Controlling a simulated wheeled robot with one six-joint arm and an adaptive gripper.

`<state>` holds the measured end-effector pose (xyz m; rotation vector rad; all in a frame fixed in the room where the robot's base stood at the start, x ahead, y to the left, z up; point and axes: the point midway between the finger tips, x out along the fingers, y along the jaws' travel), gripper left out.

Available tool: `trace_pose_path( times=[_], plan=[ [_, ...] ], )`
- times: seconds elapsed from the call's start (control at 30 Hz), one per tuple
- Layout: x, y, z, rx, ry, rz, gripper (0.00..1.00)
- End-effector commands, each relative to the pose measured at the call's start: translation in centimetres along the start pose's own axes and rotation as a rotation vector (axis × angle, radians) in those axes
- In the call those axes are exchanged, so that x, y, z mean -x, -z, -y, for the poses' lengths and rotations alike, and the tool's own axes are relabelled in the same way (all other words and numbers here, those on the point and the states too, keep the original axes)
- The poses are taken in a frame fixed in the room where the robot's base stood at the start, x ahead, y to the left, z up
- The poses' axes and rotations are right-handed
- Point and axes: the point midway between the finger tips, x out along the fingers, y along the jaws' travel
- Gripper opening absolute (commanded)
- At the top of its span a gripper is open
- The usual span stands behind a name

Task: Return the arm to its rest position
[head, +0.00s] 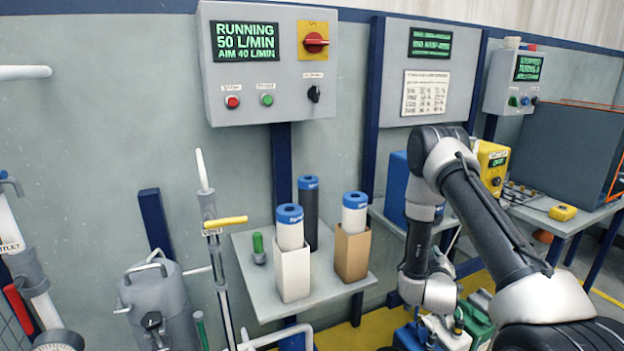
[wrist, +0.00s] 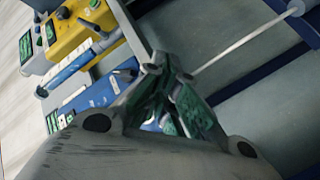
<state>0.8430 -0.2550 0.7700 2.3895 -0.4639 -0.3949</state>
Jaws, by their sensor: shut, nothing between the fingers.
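My arm reaches in from the bottom right of the head view, bends at a raised elbow and hangs down beside the shelf's right end. My gripper (wrist: 163,72) shows in the wrist view with its fingers together and nothing between them. In the head view its fingertips are hard to make out among the items low on the right.
A shelf (head: 262,290) holds filter cartridges, two in boxes (head: 292,275) (head: 351,255). A yellow-handled valve (head: 225,222) and grey tank (head: 160,305) stand left. The control panel (head: 267,65) reads "RUNNING 50 L/MIN, AIM 40 L/MIN". A green container (head: 478,318) is near my wrist.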

Motion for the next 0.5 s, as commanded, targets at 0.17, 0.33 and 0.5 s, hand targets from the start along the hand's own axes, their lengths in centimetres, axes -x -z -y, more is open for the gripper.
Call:
trace_pose_path(
  times=[0.17, 0.33, 0.5],
  plan=[
    [4.0, -7.7, 7.2, -0.144, 0.345, 0.399, 0.0],
    [10.3, -6.5, 8.0, -0.262, 0.587, 0.739, 0.0],
    [17.9, -1.2, 3.8, -0.308, 0.739, 1.006, 0.0]
  ],
)
